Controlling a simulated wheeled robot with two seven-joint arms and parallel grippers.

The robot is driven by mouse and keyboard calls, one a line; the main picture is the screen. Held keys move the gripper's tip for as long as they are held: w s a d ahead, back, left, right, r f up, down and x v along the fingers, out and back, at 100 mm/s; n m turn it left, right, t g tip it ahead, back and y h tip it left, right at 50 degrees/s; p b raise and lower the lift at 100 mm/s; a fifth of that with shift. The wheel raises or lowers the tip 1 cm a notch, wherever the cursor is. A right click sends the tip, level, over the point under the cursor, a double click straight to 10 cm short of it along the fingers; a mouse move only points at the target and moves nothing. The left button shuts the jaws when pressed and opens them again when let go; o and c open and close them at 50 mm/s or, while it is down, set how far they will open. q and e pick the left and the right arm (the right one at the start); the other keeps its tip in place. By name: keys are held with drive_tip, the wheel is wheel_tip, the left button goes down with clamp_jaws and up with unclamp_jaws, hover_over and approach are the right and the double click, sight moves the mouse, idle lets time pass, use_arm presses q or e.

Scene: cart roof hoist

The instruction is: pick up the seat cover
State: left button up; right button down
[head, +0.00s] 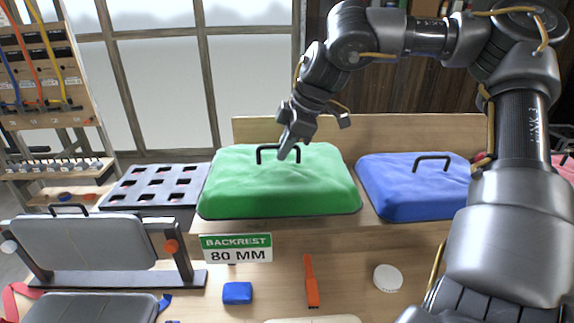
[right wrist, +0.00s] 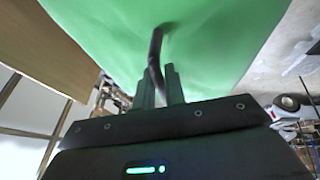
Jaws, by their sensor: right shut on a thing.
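A green padded cover (head: 235,190) with a black loop handle (head: 265,149) on top lies on the wooden bench. My right gripper (head: 287,152) comes down from above and is shut on the handle's right part. In the right wrist view the two fingers (right wrist: 159,82) close around the black handle (right wrist: 155,55), with the green surface (right wrist: 215,35) beyond. I see no clear gap under the cover. A blue padded cover (head: 395,190) with its own black handle lies to the right. My left gripper is not in view.
A sign (head: 236,248) reading "BACKREST 80 MM" stands in front of the green cover. A grey pad (head: 85,243) on a stand and a dark slotted tray (head: 155,186) are at left. A blue block (head: 237,293), orange tool (head: 311,283) and white disc (head: 388,278) lie in front.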

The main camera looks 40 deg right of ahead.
sight(282, 172)
drive_tip(key=a+r, duration=0.1)
drive_tip(key=s+a+r+b, duration=0.2)
drive_tip(key=shift+s+r, duration=0.25)
drive_tip(key=shift+r, duration=0.15)
use_arm(q)
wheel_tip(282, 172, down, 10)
drive_tip(key=b, duration=0.6)
use_arm(e)
drive_tip(key=s+a+r, duration=0.2)
drive_tip(key=s+a, duration=0.4)
drive_tip(key=shift+a, duration=0.2)
drive_tip(key=shift+r, duration=0.15)
